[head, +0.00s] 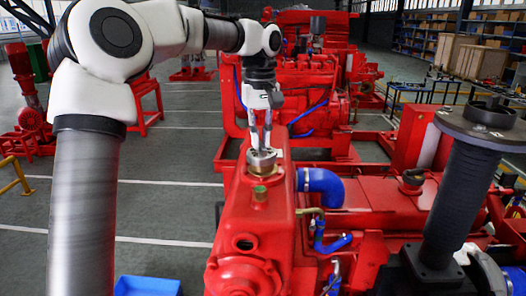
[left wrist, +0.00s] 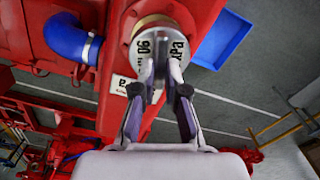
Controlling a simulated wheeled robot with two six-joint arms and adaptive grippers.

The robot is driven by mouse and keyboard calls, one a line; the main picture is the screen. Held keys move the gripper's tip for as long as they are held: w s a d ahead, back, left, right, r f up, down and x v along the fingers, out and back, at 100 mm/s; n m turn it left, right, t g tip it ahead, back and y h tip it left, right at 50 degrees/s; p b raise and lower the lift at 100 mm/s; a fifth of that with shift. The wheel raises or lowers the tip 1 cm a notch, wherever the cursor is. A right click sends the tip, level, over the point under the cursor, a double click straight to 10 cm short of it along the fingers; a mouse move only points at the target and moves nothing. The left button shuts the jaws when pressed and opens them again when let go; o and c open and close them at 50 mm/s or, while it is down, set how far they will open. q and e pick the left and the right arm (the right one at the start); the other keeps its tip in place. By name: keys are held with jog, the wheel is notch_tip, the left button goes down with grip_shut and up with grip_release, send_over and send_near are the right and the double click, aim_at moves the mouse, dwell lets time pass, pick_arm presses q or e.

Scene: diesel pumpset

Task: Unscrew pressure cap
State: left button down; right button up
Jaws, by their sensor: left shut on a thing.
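The pressure cap (head: 262,160) is a round silvery metal disc with dark lettering on top. My left gripper (head: 261,148) points down from above and is shut on the cap, a finger on either side of its raised middle. In the left wrist view the cap (left wrist: 152,62) is between the fingertips of my left gripper (left wrist: 160,85). The brass ring (left wrist: 150,22) shows partly behind it. My right gripper is not in view.
A blue hose (head: 322,185) bends beside the tank on the right. The red engine (head: 300,85) stands behind. A dark post with a wide disc (head: 470,125) rises at the right. A blue bin (head: 148,286) is on the floor at lower left, where floor is clear.

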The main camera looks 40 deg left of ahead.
pick_arm(q)
jog(key=shift+r, duration=0.15)
jog(key=shift+r, duration=1)
jog(key=shift+r, duration=0.1)
jog(key=shift+r, duration=2.4)
